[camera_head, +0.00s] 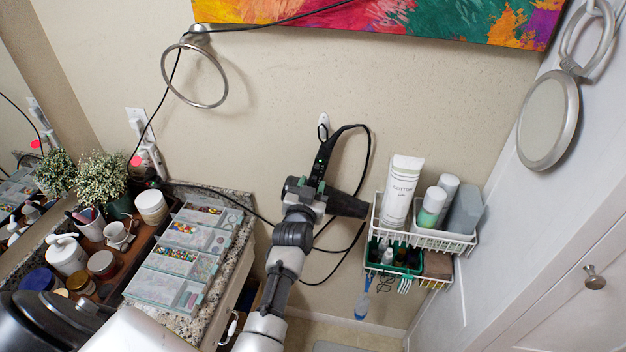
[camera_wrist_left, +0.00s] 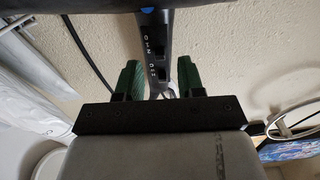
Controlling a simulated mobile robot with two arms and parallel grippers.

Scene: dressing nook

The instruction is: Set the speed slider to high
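A black hair dryer (camera_head: 346,204) hangs on the wall with its handle (camera_head: 322,160) pointing up and its cord looping beside it. In the left wrist view the handle (camera_wrist_left: 156,25) carries two dark switches with small white marks, an upper one (camera_wrist_left: 154,47) and a lower one (camera_wrist_left: 155,74). Which is the speed slider, and its exact setting, are too small to tell. My left gripper (camera_head: 305,188) is at the dryer. In the left wrist view its green fingers (camera_wrist_left: 158,75) stand on both sides of the handle with narrow gaps, open. My right gripper is not in view.
A white wire rack (camera_head: 462,243) with bottles stands right of the dryer. A granite counter (camera_head: 238,237) with clear organisers (camera_head: 185,247) and jars is at left. A towel ring (camera_head: 196,75) hangs above. A round mirror (camera_head: 548,120) hangs at right. Black cords cross the wall.

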